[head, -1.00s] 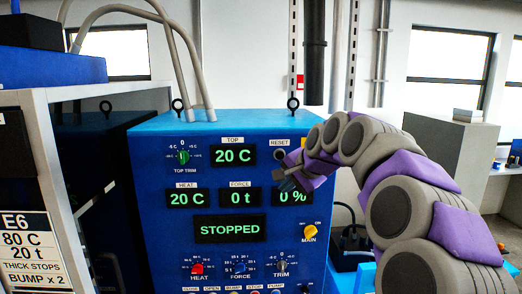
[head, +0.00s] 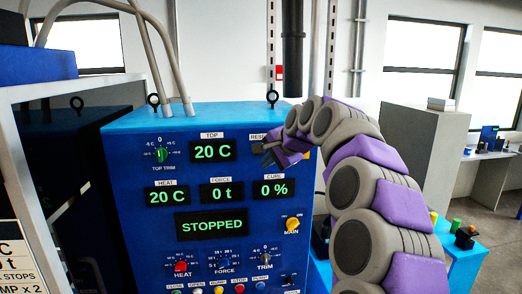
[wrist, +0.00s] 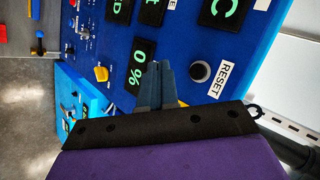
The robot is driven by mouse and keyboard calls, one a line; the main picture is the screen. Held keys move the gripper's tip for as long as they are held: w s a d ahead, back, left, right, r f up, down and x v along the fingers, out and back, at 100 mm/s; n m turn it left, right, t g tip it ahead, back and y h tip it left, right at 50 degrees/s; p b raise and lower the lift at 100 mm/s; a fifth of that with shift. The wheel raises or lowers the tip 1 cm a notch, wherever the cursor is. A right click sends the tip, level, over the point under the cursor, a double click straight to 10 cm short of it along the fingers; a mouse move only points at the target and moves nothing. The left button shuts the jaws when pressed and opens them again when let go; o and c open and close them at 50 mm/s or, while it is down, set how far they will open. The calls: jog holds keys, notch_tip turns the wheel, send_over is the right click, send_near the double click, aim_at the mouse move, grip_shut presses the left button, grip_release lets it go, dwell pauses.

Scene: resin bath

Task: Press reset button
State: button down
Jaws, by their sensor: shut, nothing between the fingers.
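The reset button is a round dark button (wrist: 200,71) in a pale ring, beside a white RESET label (wrist: 221,79) in the wrist view. In the head view the RESET label (head: 258,136) is partly cut off by my arm, and the button is mostly hidden there. My gripper (wrist: 156,70) is shut and empty. In the wrist view its fingertips lie to the left of the button, between it and the "0 %" display (wrist: 140,62). In the head view my gripper (head: 267,153) is just below the RESET label. I cannot tell whether it touches the panel.
The blue control panel (head: 130,215) shows STOPPED (head: 211,225). The yellow MAIN knob (head: 291,224) and a row of smaller buttons sit lower down. A grey-white cabinet (head: 60,80) stands close on the left. A blue bench (head: 462,265) is at right.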

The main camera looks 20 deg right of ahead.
jog(key=w+d+p, duration=0.1)
jog(key=w+p, duration=0.3)
jog(key=w, duration=0.3)
jog(key=shift+d, duration=0.4)
jog(key=shift+w, duration=0.15)
jog(key=shift+w+r+p, duration=0.1)
jog(key=shift+w+p, duration=0.15)
jog(key=shift+p, duration=0.4)
dwell(1.0)
jog(key=shift+w+d+p, duration=0.2)
jog(key=shift+w+p, duration=0.35)
dwell(1.0)
jog(key=shift+s, duration=0.15)
jog(key=shift+s+a+b, duration=0.2)
jog(key=shift+s+b, duration=0.4)
jog(key=shift+s, duration=0.15)
